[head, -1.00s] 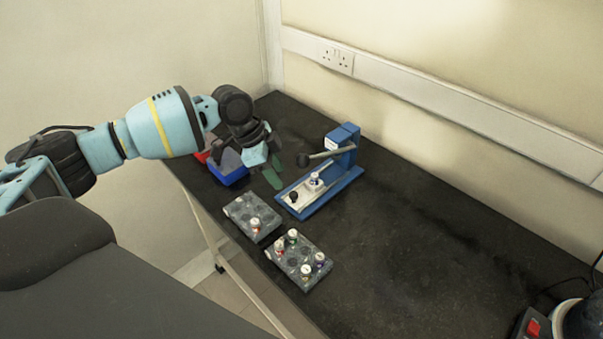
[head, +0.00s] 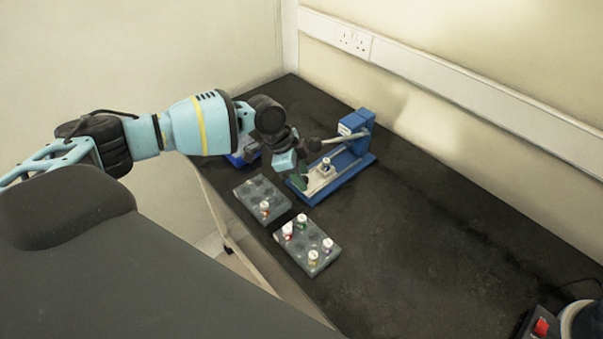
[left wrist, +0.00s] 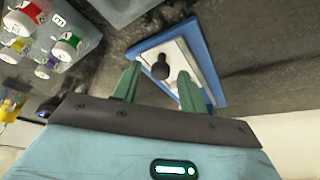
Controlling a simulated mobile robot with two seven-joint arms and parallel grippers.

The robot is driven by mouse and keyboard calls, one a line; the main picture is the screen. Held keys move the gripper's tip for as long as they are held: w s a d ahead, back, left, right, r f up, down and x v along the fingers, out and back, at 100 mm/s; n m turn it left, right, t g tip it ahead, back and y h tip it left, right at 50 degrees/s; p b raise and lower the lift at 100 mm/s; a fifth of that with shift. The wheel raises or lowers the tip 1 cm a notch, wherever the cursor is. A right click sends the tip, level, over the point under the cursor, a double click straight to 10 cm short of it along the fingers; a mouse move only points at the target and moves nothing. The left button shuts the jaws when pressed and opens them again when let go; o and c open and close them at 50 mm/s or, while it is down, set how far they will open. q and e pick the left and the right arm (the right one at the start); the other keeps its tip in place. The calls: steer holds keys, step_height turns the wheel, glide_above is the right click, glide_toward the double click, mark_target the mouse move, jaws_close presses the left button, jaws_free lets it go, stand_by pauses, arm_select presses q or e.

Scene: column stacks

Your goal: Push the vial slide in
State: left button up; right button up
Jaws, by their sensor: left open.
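A blue press (head: 354,135) stands on the bench, with a grey lever ending in a black knob. Its light slide (head: 316,182) lies along the blue base and carries a white-capped vial (head: 326,164). My left gripper (head: 300,181) is open at the slide's near end and hides part of it. In the left wrist view, the green fingers of my left gripper (left wrist: 160,72) stand apart, with the slide's black knob (left wrist: 161,66) showing between them. The slide plate (left wrist: 180,52) lies behind the knob. I cannot tell the fingers' exact height over it. My right gripper is out of view.
Two grey racks with white-capped vials, a left one (head: 252,193) and a right one (head: 318,246), stand in front of the press. A blue bin (head: 246,157) is partly hidden behind my left arm.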

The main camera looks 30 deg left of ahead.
mark_target(326, 159)
arm_select(q)
jaws_close()
stand_by(0.3)
steer(key=shift+f, duration=0.1)
steer(key=shift+w+d+f, duration=0.1)
steer(key=shift+w+d, duration=0.1)
steer(key=shift+w, duration=0.15)
steer(key=w+b, duration=0.1)
steer(key=w, duration=0.1)
steer(key=w+d+b, duration=0.1)
steer(key=w, duration=0.1)
steer(key=w+d+b, duration=0.1)
steer(key=w+b, duration=0.1)
steer(key=w, duration=0.1)
steer(key=shift+d+f, duration=0.1)
steer(key=shift+d, duration=0.15)
steer(key=shift+w, duration=0.25)
steer(key=shift+r, duration=0.3)
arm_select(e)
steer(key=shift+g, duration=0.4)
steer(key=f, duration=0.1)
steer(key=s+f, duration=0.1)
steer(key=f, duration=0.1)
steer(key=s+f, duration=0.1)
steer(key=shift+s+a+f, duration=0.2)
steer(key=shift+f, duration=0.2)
arm_select(q)
steer(key=shift+w, duration=0.1)
